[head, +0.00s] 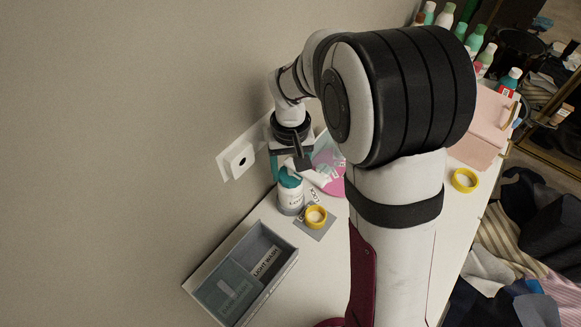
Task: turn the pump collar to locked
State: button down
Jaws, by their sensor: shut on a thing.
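A white pump bottle (291,201) with dark lettering stands upright on the white tabletop near the wall. Its teal pump collar (289,179) shows at the top. My gripper (287,170) reaches down from above to the bottle's top and is shut on the collar. My wrist and the gripper's body hide much of the pump head. The collar's lock marks are too small to read.
A grey tray (286,262) labelled LIGHT WASH sits at the front left. A white wall plate (239,160) is close left. Another yellow ring (465,180) lies right, near a pink box (480,135).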

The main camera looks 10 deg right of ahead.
jog(key=n, duration=1)
dwell(0.7)
jog(key=shift+c, duration=0.4)
grip_release()
